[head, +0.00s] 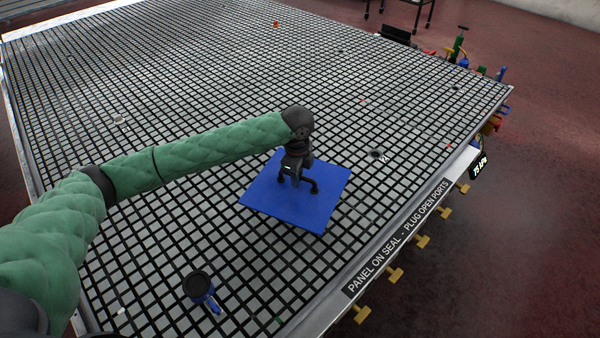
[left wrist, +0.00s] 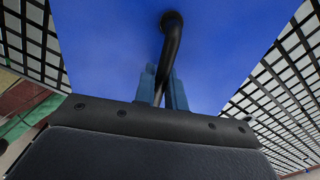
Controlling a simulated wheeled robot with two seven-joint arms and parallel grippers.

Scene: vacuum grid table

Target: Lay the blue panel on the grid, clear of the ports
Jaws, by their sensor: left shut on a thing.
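The blue panel (head: 318,207) is a flat square with a black bar handle on top, in the middle right of the grid table in the head view. My left gripper (head: 298,178) is above it and shut on the black handle (head: 312,184). In the left wrist view the fingers (left wrist: 165,88) close around the handle (left wrist: 172,40), with the panel (left wrist: 105,45) filling the upper middle. I cannot tell whether the panel touches the grid (head: 200,240) or hangs just above it. A dark port (head: 377,155) lies right of the panel, apart from it. My right gripper is not in view.
Small round pieces lie farther off, one pale (head: 118,120). Yellow valves (head: 422,241) line the right edge beside a lettered rail (head: 400,235).

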